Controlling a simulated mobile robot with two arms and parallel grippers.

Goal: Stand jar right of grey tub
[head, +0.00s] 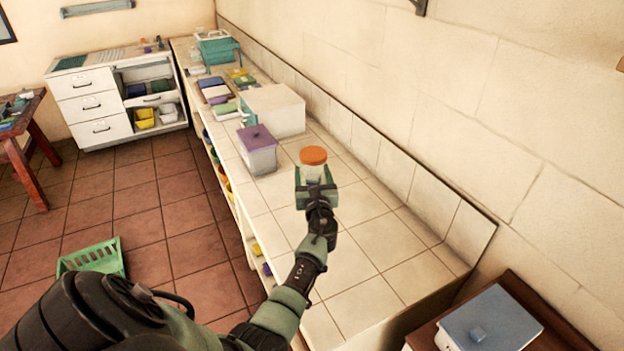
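The jar (313,169) has an orange lid and a pale, clear-looking body. It is upright over the tiled counter, to the right of a greyish tub (262,160) with a purple lid, with a gap between them. My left gripper (316,182) is at the jar from the near side, its green fingers around the lower body. The fingers and palm hide the jar's base, so I cannot tell whether they grip it or whether it touches the counter. My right gripper is out of view.
A white box (273,110) stands behind the tub, near the wall (440,110). Farther back are several small coloured containers and a teal crate (216,48). The near counter (370,260) is clear. A blue-lidded box (490,322) is at lower right; a green basket (92,258) is on the floor.

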